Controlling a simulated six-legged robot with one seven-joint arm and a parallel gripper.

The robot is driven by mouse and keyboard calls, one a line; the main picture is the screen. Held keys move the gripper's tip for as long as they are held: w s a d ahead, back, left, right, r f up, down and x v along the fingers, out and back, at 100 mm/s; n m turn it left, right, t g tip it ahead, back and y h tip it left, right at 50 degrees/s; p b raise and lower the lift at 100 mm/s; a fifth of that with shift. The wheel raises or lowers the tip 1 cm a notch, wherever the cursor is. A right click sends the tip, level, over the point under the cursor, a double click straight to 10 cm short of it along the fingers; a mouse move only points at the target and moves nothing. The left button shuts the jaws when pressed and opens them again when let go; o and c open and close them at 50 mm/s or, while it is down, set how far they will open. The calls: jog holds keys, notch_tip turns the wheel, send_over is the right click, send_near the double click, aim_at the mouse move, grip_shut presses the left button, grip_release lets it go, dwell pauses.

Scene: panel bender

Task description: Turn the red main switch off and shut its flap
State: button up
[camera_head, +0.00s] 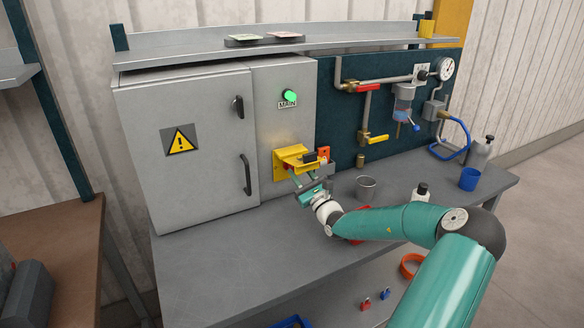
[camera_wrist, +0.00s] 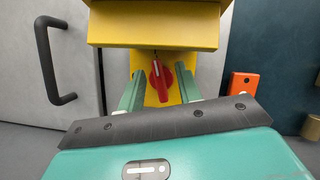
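The red main switch (camera_wrist: 161,82) sits on a yellow plate beneath a yellow flap (camera_wrist: 155,32) in the wrist view. Its knob stands near upright, with a pale line along it. The flap is raised and juts out over the switch; it also shows on the grey cabinet's front in the head view (camera_head: 295,155). My gripper (camera_wrist: 159,72) is open, its green fingers on either side of the knob with gaps visible. How far its tips reach towards the plate is hard to tell. In the head view my gripper (camera_head: 304,182) is just below the flap.
A green lamp (camera_head: 290,97) above a MAIN label glows. An orange box (camera_wrist: 244,86) is right of the switch, and a black door handle (camera_wrist: 54,60) is left. A metal cup (camera_head: 366,188) stands on the bench. The bench's front left (camera_head: 220,265) is clear.

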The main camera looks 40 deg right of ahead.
aim_at(291, 167)
jog(key=w, duration=0.4)
jog(key=shift+d+r, duration=0.25)
jog(key=shift+s, duration=0.1)
jog(key=shift+c, duration=0.2)
grip_shut()
